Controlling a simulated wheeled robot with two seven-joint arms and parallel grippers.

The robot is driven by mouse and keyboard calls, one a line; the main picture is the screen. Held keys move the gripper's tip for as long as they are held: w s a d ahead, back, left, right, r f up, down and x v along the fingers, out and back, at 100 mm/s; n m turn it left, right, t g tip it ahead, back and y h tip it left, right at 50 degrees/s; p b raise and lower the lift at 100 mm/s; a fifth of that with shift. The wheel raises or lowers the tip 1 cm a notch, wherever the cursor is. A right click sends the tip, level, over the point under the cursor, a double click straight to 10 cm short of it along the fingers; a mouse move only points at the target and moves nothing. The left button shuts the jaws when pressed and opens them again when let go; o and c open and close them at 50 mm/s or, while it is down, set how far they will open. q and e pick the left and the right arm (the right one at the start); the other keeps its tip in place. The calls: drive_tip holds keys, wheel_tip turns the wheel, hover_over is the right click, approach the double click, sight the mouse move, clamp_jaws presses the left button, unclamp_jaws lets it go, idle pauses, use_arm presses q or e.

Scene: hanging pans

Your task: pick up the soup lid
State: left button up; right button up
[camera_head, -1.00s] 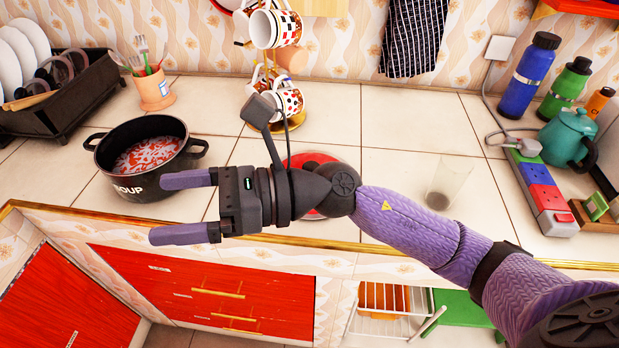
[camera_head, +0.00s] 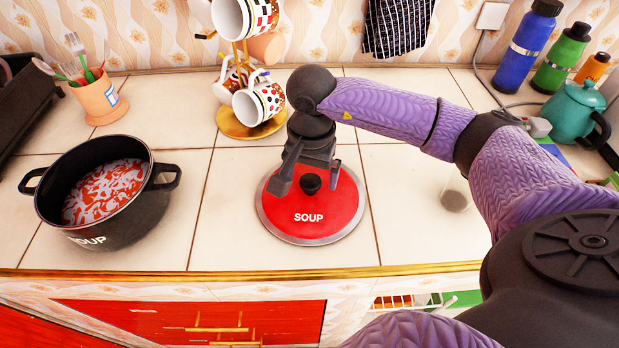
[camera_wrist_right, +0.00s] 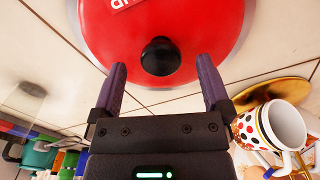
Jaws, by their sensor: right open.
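The soup lid (camera_head: 330,212) is a red disc with a grey rim, a black knob and the word SOUP. It lies on the tiled counter, and its knob (camera_head: 311,183) stands up near the middle. My right gripper (camera_head: 309,185) points down over the lid, its two fingers apart on either side of the knob in the picture. In the right wrist view the lid (camera_wrist_right: 205,20) fills the top, and the knob (camera_wrist_right: 160,57) is just ahead of the open, empty fingers (camera_wrist_right: 162,78). My left gripper is not in view.
A black soup pot (camera_head: 118,215) with red soup stands uncovered at the left. A mug stand with mugs (camera_head: 258,103) is behind the lid. A glass (camera_head: 455,195) stands to the right, partly behind my arm. Bottles and a teapot (camera_head: 573,115) are at the back right.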

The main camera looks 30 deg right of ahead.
drive_tip(key=shift+f, duration=0.7)
drive_tip(key=shift+r, duration=0.1)
clamp_jaws()
idle(0.7)
